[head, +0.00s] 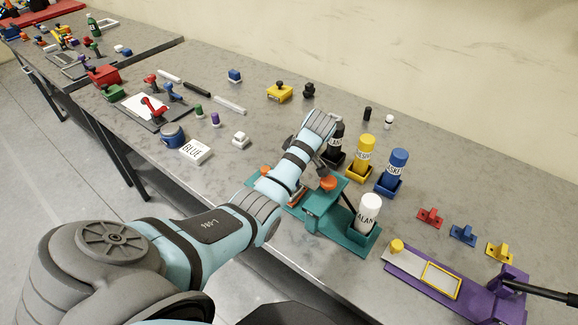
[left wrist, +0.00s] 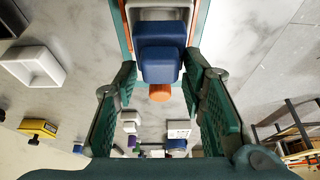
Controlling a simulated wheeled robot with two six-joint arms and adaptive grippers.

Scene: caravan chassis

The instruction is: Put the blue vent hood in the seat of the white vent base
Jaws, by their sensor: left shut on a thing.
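The blue vent hood (left wrist: 160,62), a dark blue stepped block, is between the fingertips of my left gripper (left wrist: 159,72) in the left wrist view. A white part (left wrist: 160,6), seemingly the white vent base, shows behind the hood at the top edge. It sits within the teal fixture (left wrist: 201,14). I cannot tell whether hood and base touch. In the head view my left gripper (head: 322,158) points down over the teal fixture (head: 322,207), and the forearm hides the hood and base. My right gripper is not in view.
An orange knob (head: 328,183) is on the fixture close to the gripper. Black, yellow (head: 364,150) and blue (head: 396,162) bottles stand just behind, and a white bottle (head: 369,208) at its right end. A purple fixture (head: 440,284) is front right. An open white tray (left wrist: 32,66) shows beside the gripper.

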